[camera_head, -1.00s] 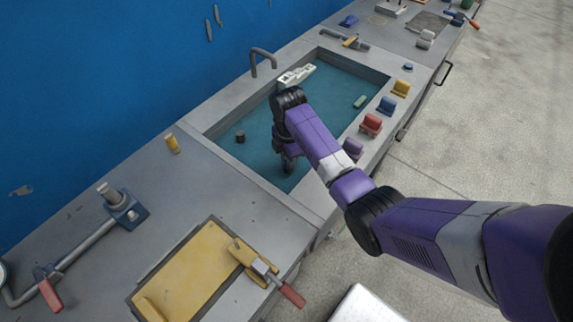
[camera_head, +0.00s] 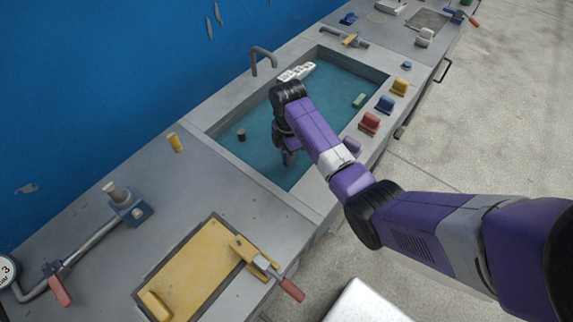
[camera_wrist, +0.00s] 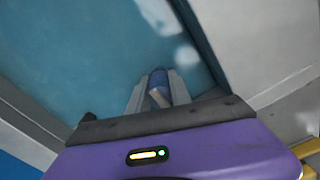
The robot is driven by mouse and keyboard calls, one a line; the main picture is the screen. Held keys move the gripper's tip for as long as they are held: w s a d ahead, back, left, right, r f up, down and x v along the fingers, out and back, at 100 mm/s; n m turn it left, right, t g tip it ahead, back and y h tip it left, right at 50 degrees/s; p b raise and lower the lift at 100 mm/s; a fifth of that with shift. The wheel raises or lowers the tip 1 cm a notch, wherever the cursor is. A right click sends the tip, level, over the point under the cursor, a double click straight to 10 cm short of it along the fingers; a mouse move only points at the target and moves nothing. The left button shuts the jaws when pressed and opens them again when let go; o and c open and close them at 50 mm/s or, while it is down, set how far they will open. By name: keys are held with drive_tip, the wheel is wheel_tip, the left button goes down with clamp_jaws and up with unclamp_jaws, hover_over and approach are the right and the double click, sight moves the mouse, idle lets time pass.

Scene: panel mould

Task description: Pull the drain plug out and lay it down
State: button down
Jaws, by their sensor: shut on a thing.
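My gripper (camera_head: 290,160) points down into the teal-floored sink basin (camera_head: 215,124), near its front end. In the wrist view its two grey fingers (camera_wrist: 156,92) are closed on a small blue, rounded piece with a pale part in front, which looks like the drain plug (camera_wrist: 158,79). The arm hides this piece in the head view. I cannot tell whether it is still seated or lifted. A dark short cylinder (camera_head: 241,135) stands on the basin floor to the left of my gripper.
A white object (camera_head: 296,72) lies at the basin's far end, and a green block (camera_head: 359,100) near its right wall. Yellow (camera_head: 399,88), blue (camera_head: 385,105), red (camera_head: 369,122) and purple (camera_head: 351,145) blocks line the right rim. A tap (camera_head: 263,58) stands left. The counter around the yellow cylinder (camera_head: 175,142) is mostly clear.

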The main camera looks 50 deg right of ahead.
drive_tip(key=shift+r, duration=0.1)
wheel_tip(320, 180, up, 2)
drive_tip(key=shift+r+p, duration=0.1)
drive_tip(key=shift+p, duration=1.15)
drive_tip(key=shift+r, duration=0.85)
